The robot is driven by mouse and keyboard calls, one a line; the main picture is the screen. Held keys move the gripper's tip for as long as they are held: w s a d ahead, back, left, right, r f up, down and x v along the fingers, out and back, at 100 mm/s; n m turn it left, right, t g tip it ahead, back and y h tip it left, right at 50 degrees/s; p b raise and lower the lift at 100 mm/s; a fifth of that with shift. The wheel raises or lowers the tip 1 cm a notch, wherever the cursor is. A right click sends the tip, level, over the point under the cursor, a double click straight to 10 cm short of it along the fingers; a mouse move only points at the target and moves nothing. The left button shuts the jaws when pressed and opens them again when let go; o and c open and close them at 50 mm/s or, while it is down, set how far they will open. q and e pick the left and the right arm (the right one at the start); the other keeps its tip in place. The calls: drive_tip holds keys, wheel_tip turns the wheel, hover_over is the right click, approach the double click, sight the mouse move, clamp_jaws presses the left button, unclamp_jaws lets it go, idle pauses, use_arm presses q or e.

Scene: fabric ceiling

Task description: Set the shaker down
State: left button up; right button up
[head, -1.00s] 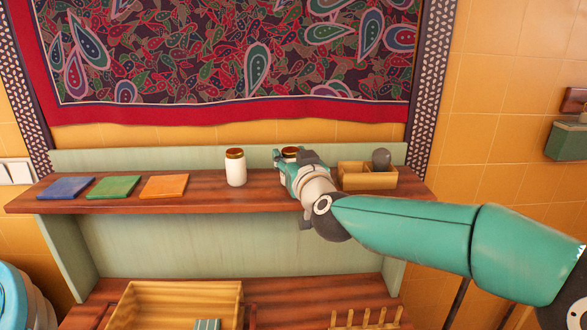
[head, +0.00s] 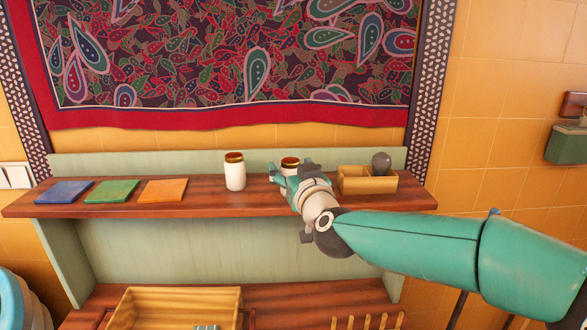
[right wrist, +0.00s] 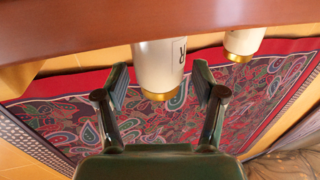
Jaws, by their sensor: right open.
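The shaker (head: 290,162), a white jar with a gold-brown lid, is at the wooden shelf, mostly hidden behind my right gripper (head: 288,174) in the head view. In the right wrist view, which is upside down, the shaker (right wrist: 160,68) shows a dark letter and sits between the two spread fingers of my right gripper (right wrist: 160,85). The gripper is open, with gaps visible on both sides of the shaker. The shaker looks upright; its base is hidden by the shelf edge. My left gripper is not in view.
A similar white jar (head: 235,174) stands to the left on the shelf (head: 205,203). A wooden box (head: 367,184) with a dark rounded thing (head: 381,163) is close on the right. Blue, green and orange tiles (head: 162,190) lie at left. A wooden crate (head: 175,295) is below.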

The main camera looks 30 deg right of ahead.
drive_tip(key=v, duration=1.1)
drive_tip(key=shift+s+f, duration=0.1)
